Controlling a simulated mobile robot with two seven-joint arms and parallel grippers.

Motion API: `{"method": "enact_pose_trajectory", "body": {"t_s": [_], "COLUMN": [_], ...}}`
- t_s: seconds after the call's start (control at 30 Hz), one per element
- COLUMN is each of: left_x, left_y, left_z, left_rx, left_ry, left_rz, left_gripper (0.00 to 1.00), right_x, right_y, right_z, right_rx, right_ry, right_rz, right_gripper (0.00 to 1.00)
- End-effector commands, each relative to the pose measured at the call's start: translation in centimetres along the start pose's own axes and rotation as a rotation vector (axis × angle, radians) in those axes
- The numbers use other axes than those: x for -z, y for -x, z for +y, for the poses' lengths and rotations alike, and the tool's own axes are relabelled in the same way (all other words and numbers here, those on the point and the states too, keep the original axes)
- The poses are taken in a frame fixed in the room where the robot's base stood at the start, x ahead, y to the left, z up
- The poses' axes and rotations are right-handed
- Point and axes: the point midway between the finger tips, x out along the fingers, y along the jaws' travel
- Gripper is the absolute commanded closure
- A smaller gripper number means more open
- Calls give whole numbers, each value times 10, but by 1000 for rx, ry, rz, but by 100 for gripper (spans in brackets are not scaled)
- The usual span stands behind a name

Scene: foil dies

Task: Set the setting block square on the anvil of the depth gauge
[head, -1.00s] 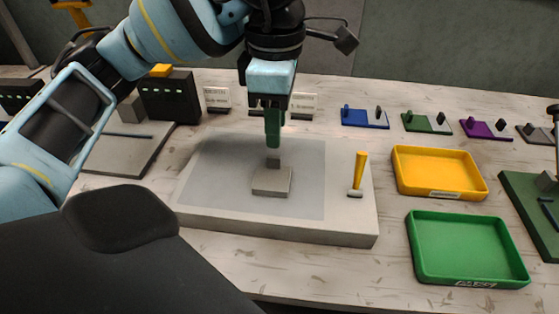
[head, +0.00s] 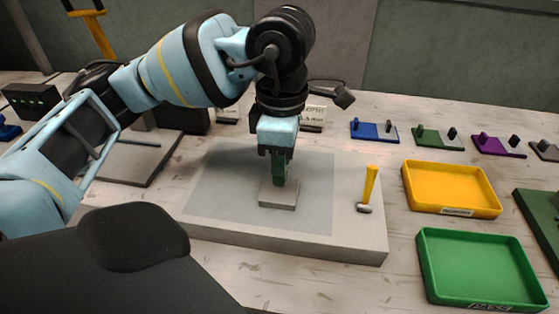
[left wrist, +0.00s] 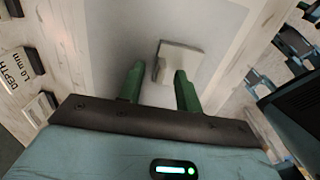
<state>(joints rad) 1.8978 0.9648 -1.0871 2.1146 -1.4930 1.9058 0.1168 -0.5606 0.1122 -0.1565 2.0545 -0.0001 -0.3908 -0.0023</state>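A small pale grey block (head: 278,194), which I take for the setting block, lies on the grey top of a broad pale slab (head: 330,240). It also shows in the left wrist view (left wrist: 181,62), just past my fingertips. My left gripper (head: 278,181) points down over the block's back edge, its green fingers partly hiding it. My right gripper is out of view.
A yellow tray (head: 450,208) and a green tray (head: 480,302) lie to the right. Blue (head: 374,131), green (head: 437,138) and purple (head: 499,146) fixtures line the back. The slab's front is clear.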

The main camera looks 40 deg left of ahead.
Motion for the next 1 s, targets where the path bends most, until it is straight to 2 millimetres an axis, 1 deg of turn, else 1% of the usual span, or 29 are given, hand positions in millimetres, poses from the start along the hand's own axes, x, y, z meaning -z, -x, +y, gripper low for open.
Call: {"method": "enact_pose_trajectory", "body": {"t_s": [0.03,0.1,0.37,0.6,0.63,1.0], "left_x": [0,0,0,0,0,0], "left_y": [-6,-9,-11,-11,-11,-10], "left_z": [0,0,0,0,0,0], "left_rx": [0,-1,-1,-1,-1,-2], "left_ry": [0,0,0,0,0,0], "left_rz": [2,0,-1,-1,-1,-2], "left_gripper": [65,65,65,97,100,100], "right_x": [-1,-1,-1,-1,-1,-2], "right_y": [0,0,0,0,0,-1], "right_z": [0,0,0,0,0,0], "right_rx": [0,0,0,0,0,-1], "right_ry": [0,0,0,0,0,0], "right_rz": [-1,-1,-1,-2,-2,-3], "right_gripper": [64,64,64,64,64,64]}}
